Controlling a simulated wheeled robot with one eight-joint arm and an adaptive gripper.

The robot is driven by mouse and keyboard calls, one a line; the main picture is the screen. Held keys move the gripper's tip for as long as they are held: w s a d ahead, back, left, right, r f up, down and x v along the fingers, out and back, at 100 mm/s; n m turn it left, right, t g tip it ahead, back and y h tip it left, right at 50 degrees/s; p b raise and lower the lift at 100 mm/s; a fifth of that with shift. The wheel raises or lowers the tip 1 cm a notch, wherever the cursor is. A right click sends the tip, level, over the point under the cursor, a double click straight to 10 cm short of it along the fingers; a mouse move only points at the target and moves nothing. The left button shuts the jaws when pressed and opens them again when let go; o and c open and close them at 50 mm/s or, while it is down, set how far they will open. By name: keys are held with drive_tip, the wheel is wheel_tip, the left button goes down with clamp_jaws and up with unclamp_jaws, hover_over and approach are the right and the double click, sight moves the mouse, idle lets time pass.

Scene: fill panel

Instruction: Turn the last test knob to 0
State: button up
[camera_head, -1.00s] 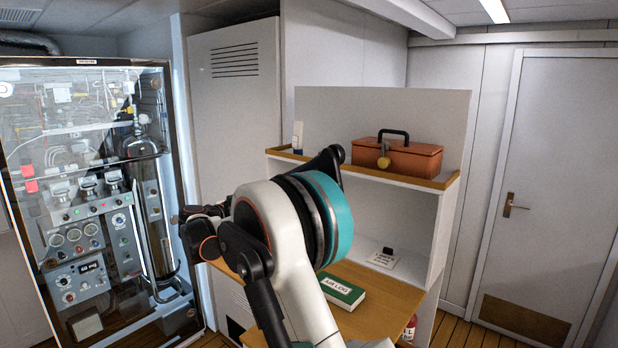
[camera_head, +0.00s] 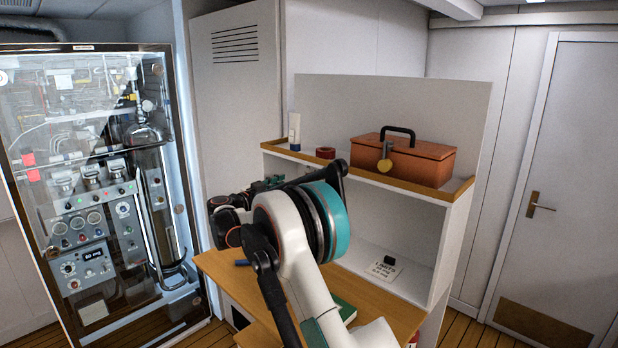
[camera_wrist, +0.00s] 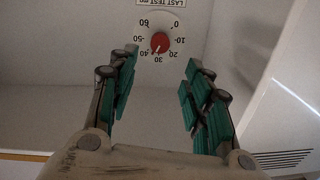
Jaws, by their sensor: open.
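The last test knob (camera_wrist: 160,43) is red, on a round white dial with numbers from 0 to 60, in the wrist view. Its label (camera_wrist: 161,3) appears upside down and is partly cut off. The knob's pale mark seems to point down-left, between 30 and 40. My gripper (camera_wrist: 160,72) is open and empty, with green-padded fingers on either side below the dial in the picture. The fingers look apart from the knob. In the head view, my arm largely hides the gripper, and I cannot make out the knob there.
A shelf unit (camera_head: 462,190) holds an orange toolbox (camera_head: 430,165), a white tube (camera_head: 294,130) and a small red item (camera_head: 325,153). A wooden desktop (camera_head: 215,265) lies below my arm. A glass-fronted instrument cabinet (camera_head: 180,130) stands left, a door (camera_head: 570,190) right.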

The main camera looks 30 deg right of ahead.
sight(308, 177)
drive_tip(key=x, duration=1.1)
drive_tip(key=shift+d+p, duration=0.15)
drive_tip(key=shift+p, duration=0.25)
drive_tip(key=c, duration=1.1)
